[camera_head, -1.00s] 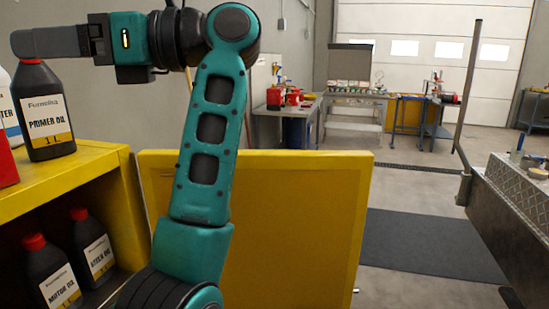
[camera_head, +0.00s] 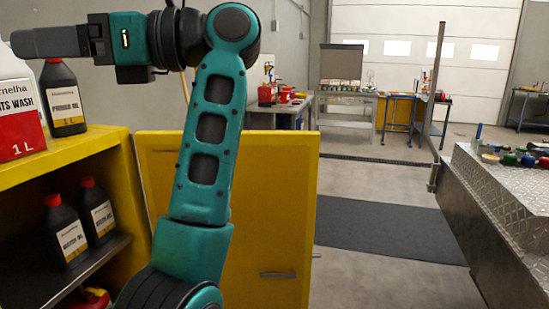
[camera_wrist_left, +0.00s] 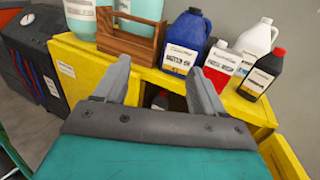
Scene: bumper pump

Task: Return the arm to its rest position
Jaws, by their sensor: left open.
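My left gripper (camera_head: 45,41) reaches in from my teal arm at the upper left of the head view, in front of the bottles on the yellow cabinet (camera_head: 75,152). In the left wrist view its two fingers (camera_wrist_left: 160,85) are spread apart with nothing between them. Beyond the fingertips stand a wooden crate (camera_wrist_left: 128,38) and a blue bottle (camera_wrist_left: 186,42) on the cabinet top. The black primer oil bottle (camera_head: 62,98) stands upright just below the gripper in the head view. My right gripper is out of view.
A red and white bottle (camera_head: 16,110) stands at the cabinet's left. Two black oil bottles (camera_head: 67,232) sit on the lower shelf. The yellow cabinet door (camera_head: 270,215) stands open behind my arm. A diamond-plate metal surface (camera_head: 500,195) is at right. The floor between is clear.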

